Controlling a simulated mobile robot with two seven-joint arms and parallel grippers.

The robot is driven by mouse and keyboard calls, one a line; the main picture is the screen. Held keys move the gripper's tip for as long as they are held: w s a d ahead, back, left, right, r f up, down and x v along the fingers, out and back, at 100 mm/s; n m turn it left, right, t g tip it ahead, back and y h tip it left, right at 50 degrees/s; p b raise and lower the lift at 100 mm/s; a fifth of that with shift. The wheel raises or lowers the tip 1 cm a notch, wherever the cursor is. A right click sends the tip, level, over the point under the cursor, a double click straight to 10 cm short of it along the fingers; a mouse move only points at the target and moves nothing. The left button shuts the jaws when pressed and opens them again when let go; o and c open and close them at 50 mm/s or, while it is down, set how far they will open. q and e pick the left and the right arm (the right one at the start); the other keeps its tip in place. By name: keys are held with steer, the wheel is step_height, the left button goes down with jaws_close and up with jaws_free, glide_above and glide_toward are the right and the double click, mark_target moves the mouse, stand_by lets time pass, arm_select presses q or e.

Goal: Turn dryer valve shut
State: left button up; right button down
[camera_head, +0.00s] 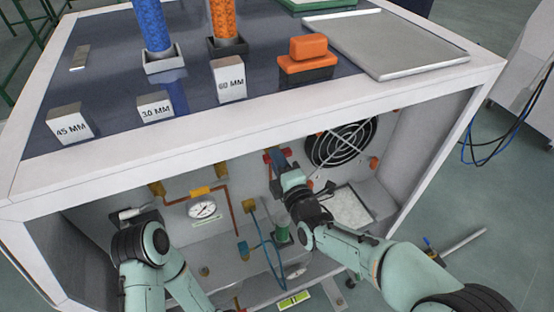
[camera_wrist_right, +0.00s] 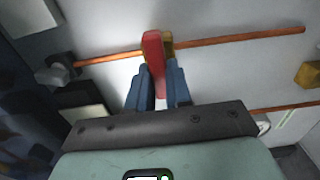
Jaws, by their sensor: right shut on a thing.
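A red valve handle (camera_wrist_right: 153,52) sits on a brass body (camera_wrist_right: 168,44) along a copper pipe (camera_wrist_right: 240,41) in the right wrist view. In the head view the red handle (camera_head: 268,157) is at the back wall of the cabinet, left of the fan. My right gripper (camera_head: 276,160) reaches into the cabinet to it. In the right wrist view its blue fingers (camera_wrist_right: 158,82) are shut with the handle's lower end between them. My left gripper (camera_head: 130,212) is inside the cabinet at the left; its jaw state is unclear.
A round gauge (camera_head: 202,209) and a black fan grille (camera_head: 341,142) are on the back wall. Copper pipes (camera_head: 233,206) and a blue hose (camera_head: 268,250) run between my arms. The white cabinet frame (camera_head: 250,108) edges the opening above. Labelled blocks (camera_head: 229,80) and blue and orange columns stand on top.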

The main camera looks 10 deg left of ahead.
steer(key=c, duration=1)
jaws_free()
steer(key=shift+c, duration=0.2)
arm_select(q)
steer(key=shift+s+d+r+p, duration=0.35)
steer(key=shift+s+r+p, duration=0.15)
steer(key=shift+s, duration=0.2)
arm_select(e)
steer(key=v, duration=1.3)
steer(key=shift+d, duration=0.2)
steer(key=shift+s, duration=0.15)
